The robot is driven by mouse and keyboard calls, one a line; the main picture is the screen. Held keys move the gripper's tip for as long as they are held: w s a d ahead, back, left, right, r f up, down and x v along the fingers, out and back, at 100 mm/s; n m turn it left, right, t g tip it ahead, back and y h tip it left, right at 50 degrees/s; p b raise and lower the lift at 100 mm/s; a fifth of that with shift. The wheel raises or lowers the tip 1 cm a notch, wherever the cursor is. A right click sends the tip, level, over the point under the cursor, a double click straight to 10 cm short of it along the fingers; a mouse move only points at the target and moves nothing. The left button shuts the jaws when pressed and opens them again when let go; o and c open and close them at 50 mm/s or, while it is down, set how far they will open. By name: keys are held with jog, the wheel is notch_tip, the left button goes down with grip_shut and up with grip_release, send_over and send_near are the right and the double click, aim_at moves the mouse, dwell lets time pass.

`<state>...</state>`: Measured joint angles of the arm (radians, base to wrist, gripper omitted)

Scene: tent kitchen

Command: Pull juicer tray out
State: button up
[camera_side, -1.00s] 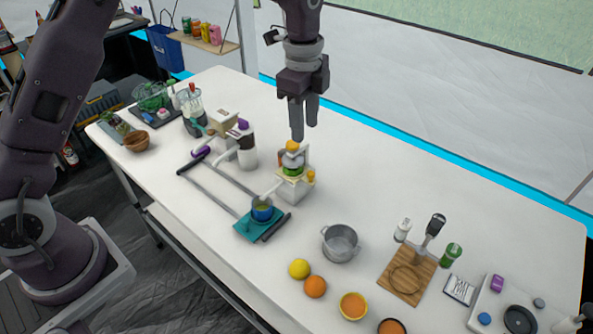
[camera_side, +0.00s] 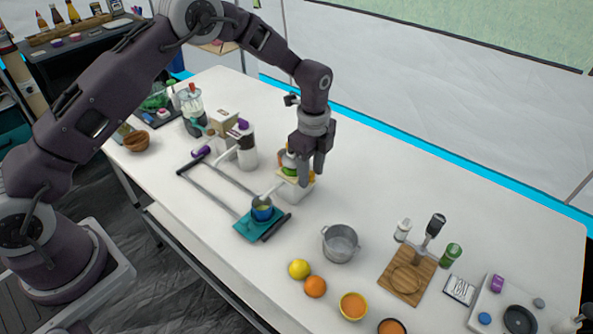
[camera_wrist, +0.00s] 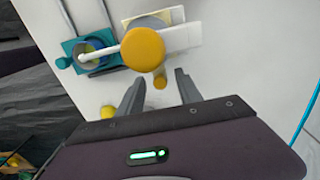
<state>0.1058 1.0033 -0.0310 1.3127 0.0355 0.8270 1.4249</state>
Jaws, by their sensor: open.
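The juicer (camera_side: 293,193) stands on the white table, a pale boxy body partly hidden by my gripper. Its orange top (camera_wrist: 143,50) shows large in the wrist view. A teal tray (camera_side: 245,230) lies to its left with a blue cup (camera_side: 262,211) on it; the juicer's white spout reaches over the cup. The tray also shows in the wrist view (camera_wrist: 68,47). My gripper (camera_side: 311,176) is open, pointing down at the juicer's right side.
Grey rails (camera_side: 209,190) run behind the tray. A metal pot (camera_side: 341,243), a lemon (camera_side: 299,269) and an orange (camera_side: 315,286) stand in front. A white-and-dark appliance (camera_side: 243,147) stands behind.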

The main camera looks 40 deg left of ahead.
grip_shut()
jog(key=d, duration=0.8)
dwell(0.5)
grip_release()
jog(key=shift+a, duration=0.1)
